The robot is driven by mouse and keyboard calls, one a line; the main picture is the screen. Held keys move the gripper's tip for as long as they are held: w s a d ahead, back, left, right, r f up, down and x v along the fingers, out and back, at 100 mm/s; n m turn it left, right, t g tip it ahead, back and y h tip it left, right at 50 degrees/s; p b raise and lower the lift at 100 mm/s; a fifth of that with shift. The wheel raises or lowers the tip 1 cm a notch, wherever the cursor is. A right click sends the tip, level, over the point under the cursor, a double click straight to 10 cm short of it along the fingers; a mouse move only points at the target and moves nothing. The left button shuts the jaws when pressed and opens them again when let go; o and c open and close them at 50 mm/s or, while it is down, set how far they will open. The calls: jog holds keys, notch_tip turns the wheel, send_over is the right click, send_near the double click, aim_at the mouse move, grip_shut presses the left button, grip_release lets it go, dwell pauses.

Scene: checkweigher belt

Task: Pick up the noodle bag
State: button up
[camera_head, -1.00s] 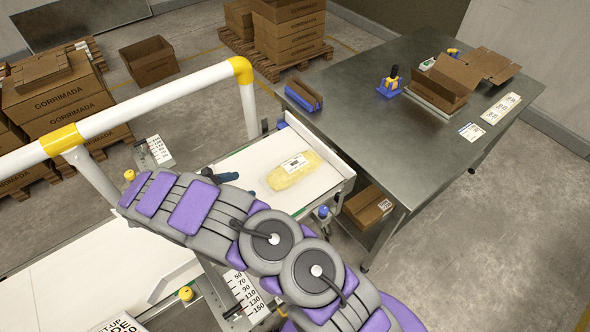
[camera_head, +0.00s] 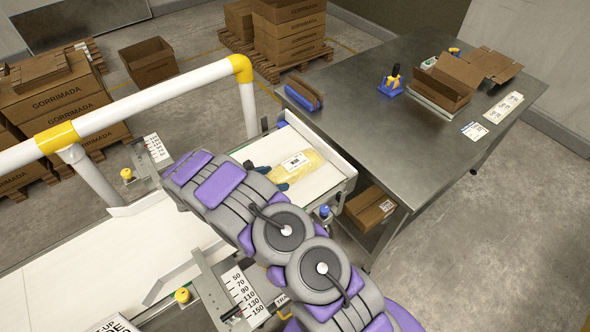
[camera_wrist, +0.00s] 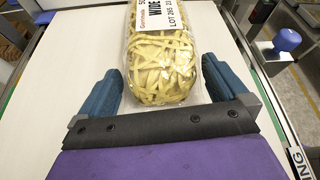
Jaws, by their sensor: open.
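The noodle bag (camera_head: 298,167) is a clear pack of yellow noodles with a white label, lying on the white belt (camera_head: 318,186) of the checkweigher. In the wrist view the noodle bag (camera_wrist: 161,66) points toward me, its near end reaching between the fingers. My gripper (camera_wrist: 165,85) is open, with one blue finger on each side of the bag's near end. A gap shows on the left, and a narrower one on the right. In the head view my gripper (camera_head: 268,178) is mostly hidden behind my arm, at the bag's left end.
A white and yellow guard rail (camera_head: 150,100) stands left of the belt. A steel table (camera_head: 400,140) to the right carries an open carton (camera_head: 445,82) and a blue holder (camera_head: 303,96). A blue-topped knob (camera_wrist: 287,40) sits beside the belt.

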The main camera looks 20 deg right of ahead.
jog(key=shift+w+d+f, duration=0.1)
jog(key=shift+d, duration=0.15)
jog(key=c, duration=1.2)
notch_tip(320, 180, up, 28)
jog(key=p, duration=1.6)
jog(key=shift+p, duration=0.3)
